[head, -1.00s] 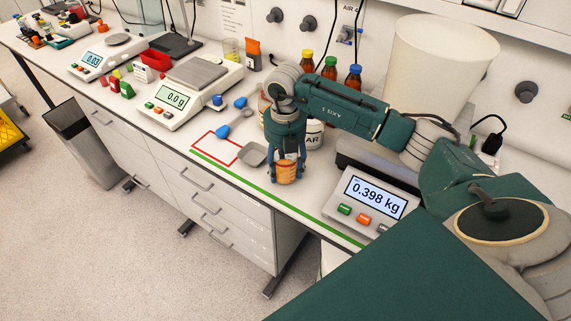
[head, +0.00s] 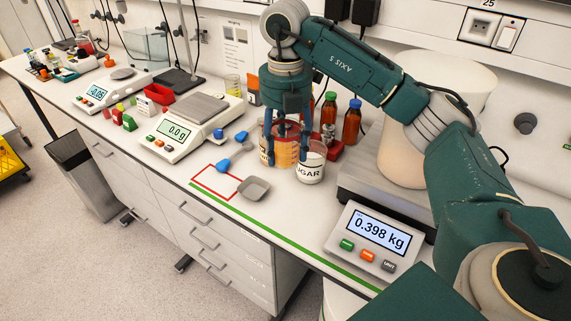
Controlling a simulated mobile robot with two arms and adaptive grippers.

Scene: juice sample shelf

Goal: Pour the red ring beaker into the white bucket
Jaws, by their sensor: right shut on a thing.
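My right gripper (head: 286,155) points down over the bench, shut on a clear beaker (head: 285,152) of orange liquid. Reddish color shows on the beaker, but the fingers partly hide it and I cannot make out a separate ring. The beaker looks upright beside the sugar jar; I cannot tell if its base touches the bench. A large off-white bucket-like container (head: 408,150) stands on the large scale (head: 375,195), right of the gripper and partly behind my right arm. Another white object (head: 336,300) shows partly below the bench's front edge. My left gripper is out of view.
The sugar jar (head: 311,163) is close to the held beaker. Brown bottles (head: 352,122) stand behind. The large scale's display (head: 375,230) reads 0.398 kg. A smaller balance (head: 186,125) stands left.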

